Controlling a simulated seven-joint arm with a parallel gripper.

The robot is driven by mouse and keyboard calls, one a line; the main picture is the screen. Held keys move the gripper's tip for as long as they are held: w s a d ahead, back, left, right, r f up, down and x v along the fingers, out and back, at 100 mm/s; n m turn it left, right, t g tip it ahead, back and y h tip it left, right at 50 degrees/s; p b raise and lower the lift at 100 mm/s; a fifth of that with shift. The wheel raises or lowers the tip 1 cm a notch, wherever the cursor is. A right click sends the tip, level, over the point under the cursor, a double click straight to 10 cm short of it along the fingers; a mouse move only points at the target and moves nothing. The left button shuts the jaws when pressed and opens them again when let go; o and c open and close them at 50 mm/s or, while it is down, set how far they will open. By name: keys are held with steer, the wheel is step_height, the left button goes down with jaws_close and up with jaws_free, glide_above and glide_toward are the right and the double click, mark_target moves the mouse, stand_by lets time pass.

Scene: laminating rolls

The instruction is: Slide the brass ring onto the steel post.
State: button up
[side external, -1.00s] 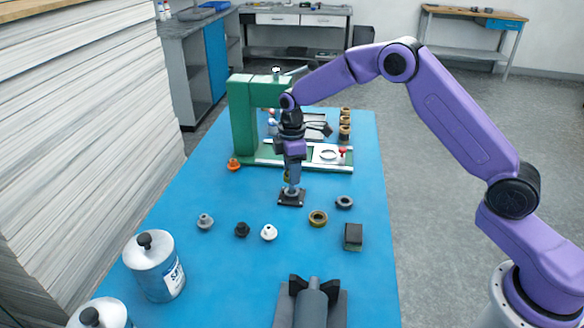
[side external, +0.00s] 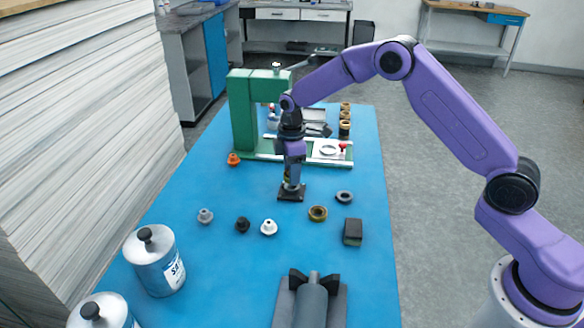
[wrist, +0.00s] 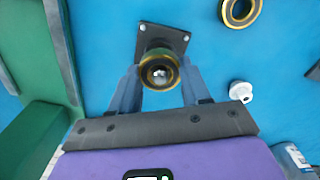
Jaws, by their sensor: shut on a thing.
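My gripper (wrist: 160,84) points down over the black square base plate (side external: 284,196) of the steel post and is shut on a brass ring (wrist: 147,67). In the wrist view the ring sits between the two fingers, and the post's bright tip (wrist: 159,75) shows inside its opening. The ring lines up with the post, but I cannot tell how far down it sits. The base plate also shows in the wrist view (wrist: 143,46), with screws at its corners. In the side view the fingers hide most of the ring and post.
Another brass ring (side external: 318,213), a grey ring (side external: 344,197) and a dark block (side external: 353,232) lie to the right. Small knobs (side external: 242,224) stand at left front. A green press (side external: 243,115) stands behind. Metal cans (side external: 155,265) stand at front left.

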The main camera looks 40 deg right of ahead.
steer(key=shift+f, duration=0.4)
stand_by(0.3)
steer(key=o, duration=1.7)
steer(key=shift+c, duration=0.2)
steer(key=shift+r, duration=4.5)
